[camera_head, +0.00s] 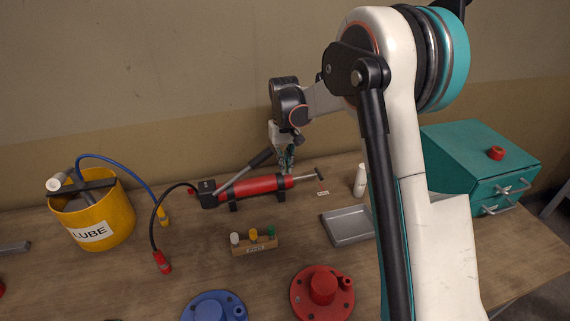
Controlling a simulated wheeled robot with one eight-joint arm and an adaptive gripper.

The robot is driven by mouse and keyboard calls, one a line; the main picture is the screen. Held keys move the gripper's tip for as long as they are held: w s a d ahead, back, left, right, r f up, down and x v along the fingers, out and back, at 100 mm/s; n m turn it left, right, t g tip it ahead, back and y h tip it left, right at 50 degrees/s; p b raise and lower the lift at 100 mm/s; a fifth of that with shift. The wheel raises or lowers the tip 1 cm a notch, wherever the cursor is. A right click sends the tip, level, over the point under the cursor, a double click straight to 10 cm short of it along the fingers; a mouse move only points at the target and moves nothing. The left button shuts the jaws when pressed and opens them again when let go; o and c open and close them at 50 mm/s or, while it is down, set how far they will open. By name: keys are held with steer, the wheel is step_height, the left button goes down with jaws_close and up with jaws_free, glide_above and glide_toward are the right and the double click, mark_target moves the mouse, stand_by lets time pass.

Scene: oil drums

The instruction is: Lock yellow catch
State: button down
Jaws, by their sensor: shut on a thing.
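My gripper (286,162) points down just above the right part of a red cylinder pump (255,186) at the back of the table. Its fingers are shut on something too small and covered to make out. The black grip of the pump's lever (260,159) rises to the right and ends close beside the fingers; I cannot tell if they touch. I cannot make out a yellow catch; the fingers hide part of the pump. A thin rod with a dark T-handle (319,174) sticks out of the pump's right end, with a small tag (323,193) below.
A yellow LUBE bucket (112,211) stands left, with blue and black hoses nearby. A small rack of caps (256,245), a grey tray (347,227), a white bottle (360,181), a red flange (323,302) and a blue flange (213,307) lie around. A teal drawer box (470,155) stands right.

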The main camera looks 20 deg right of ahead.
steer(key=shift+w+f+g, duration=0.1)
steer(key=shift+w+g, duration=0.3)
steer(key=shift+g, duration=0.7)
steer(key=c, duration=1.8)
jaws_free()
steer(key=shift+o, duration=0.2)
steer(key=v, duration=1.2)
